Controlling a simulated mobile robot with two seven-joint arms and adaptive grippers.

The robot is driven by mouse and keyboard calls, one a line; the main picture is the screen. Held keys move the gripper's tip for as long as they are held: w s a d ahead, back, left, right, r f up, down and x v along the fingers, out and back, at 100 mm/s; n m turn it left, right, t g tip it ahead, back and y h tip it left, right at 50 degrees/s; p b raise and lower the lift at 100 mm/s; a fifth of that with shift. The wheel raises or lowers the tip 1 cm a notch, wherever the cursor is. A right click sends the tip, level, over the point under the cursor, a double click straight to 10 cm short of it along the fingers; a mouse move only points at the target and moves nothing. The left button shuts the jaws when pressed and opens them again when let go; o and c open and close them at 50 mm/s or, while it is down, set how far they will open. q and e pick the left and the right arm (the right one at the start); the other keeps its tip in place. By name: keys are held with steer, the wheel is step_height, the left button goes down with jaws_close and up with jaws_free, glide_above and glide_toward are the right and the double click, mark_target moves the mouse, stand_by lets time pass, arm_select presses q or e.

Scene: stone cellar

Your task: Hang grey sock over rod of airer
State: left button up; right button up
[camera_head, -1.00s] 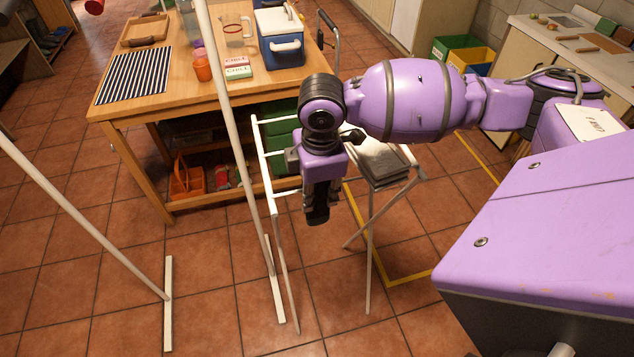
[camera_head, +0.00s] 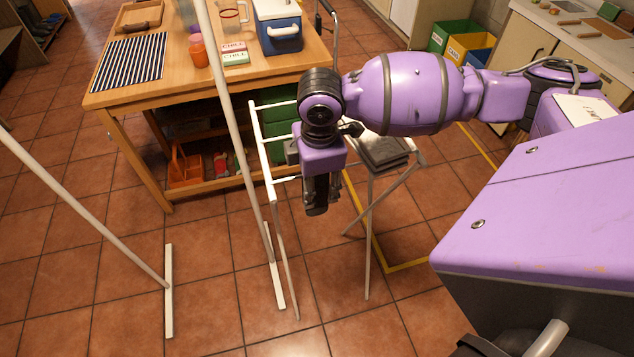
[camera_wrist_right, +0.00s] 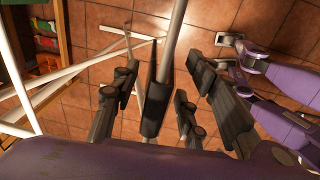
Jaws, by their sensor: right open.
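The white airer (camera_head: 272,160) stands at the middle of the head view, with thin rods and crossed legs. My right gripper (camera_head: 318,208) points down close beside its left-hand rods, partly hiding the frame. In the right wrist view its dark fingers (camera_wrist_right: 185,85) are spread, with a pale rod (camera_wrist_right: 173,40) running up behind them. Whether the gripper touches the airer I cannot tell. I cannot make out a grey sock for certain. A flat grey item (camera_head: 382,150) lies at the airer's right side, partly behind my right arm. My left gripper is out of view.
A wooden table (camera_head: 130,97) stands behind, with a striped cloth (camera_head: 130,62), a cup (camera_head: 197,52) and a blue cool box (camera_head: 280,30). White slanting poles with floor feet (camera_head: 169,290) stand at left. Coloured bins (camera_head: 468,50) are at back right.

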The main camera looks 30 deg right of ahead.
step_height(320, 180, up, 12)
steer(key=shift+s, duration=0.45)
steer(key=shift+a+f, duration=0.1)
stand_by(0.9)
